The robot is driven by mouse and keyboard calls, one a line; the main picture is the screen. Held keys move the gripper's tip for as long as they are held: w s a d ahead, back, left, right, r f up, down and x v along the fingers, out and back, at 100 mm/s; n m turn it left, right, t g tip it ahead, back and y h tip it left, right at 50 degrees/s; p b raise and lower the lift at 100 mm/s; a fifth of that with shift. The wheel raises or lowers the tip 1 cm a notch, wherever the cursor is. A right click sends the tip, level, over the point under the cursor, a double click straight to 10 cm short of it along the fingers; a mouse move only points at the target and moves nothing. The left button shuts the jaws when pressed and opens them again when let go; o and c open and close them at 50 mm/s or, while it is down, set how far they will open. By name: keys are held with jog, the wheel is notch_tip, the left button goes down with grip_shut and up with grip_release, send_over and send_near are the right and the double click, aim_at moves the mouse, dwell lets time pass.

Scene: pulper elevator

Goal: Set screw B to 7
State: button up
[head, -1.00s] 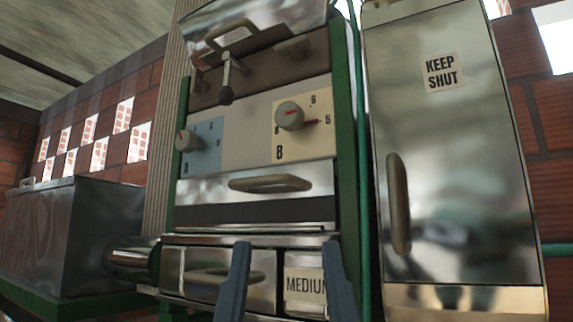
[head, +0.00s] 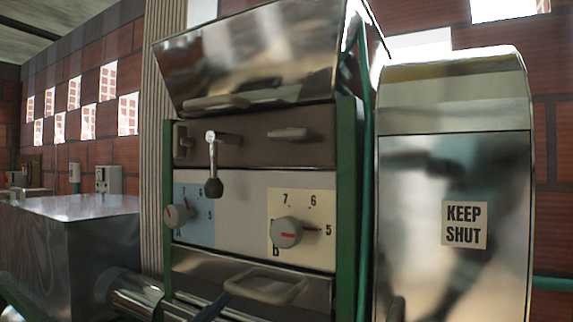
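Screw B is a round grey knob (head: 287,232) on a cream plate (head: 276,208) lettered B, at the right of the control panel in the head view. The figures 7, 6 and 5 show around it. A red line marks its face, and a red pointer reaches right toward the 5. Only a dark blue piece, which looks like one finger of my gripper (head: 215,306), shows at the bottom edge. It appears below and left of the knob, apart from it, overlapping the left end of the drawer handle. The other finger is not clearly seen.
Knob A (head: 176,215) sits on a blue plate at the left. A lever with a dark ball end (head: 213,188) hangs between the knobs. The drawer handle (head: 268,287) sticks out below. A steel cabinet marked KEEP SHUT (head: 465,224) stands right.

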aim_at(282, 231)
jog(key=s+a+r+m+g+h+p, duration=0.1)
jog(key=s+r+m+g+h+p, duration=0.15)
jog(key=r+p, duration=0.35)
jog(key=s+a+r+m+g+h+p, duration=0.1)
jog(key=a+r+m+g+h+p, duration=0.2)
jog(key=p, duration=0.5)
jog(key=shift+m+t+y, duration=0.25)
jog(key=shift+t+y, duration=0.5)
jog(key=p+x, duration=0.2)
jog(key=x, duration=0.2)
jog(key=p+x, duration=0.2)
jog(key=x, duration=0.3)
jog(key=p+x, duration=0.3)
jog(key=x, duration=0.1)
jog(key=shift+s+d+r, duration=0.1)
jog(key=shift+d+r, duration=0.3)
jog(key=shift+d, duration=0.05)
jog(key=shift+w+d+f, duration=0.15)
jog(key=shift+w+d, duration=0.05)
jog(key=shift+w, duration=0.1)
jog(key=shift+c, duration=0.3)
grip_shut()
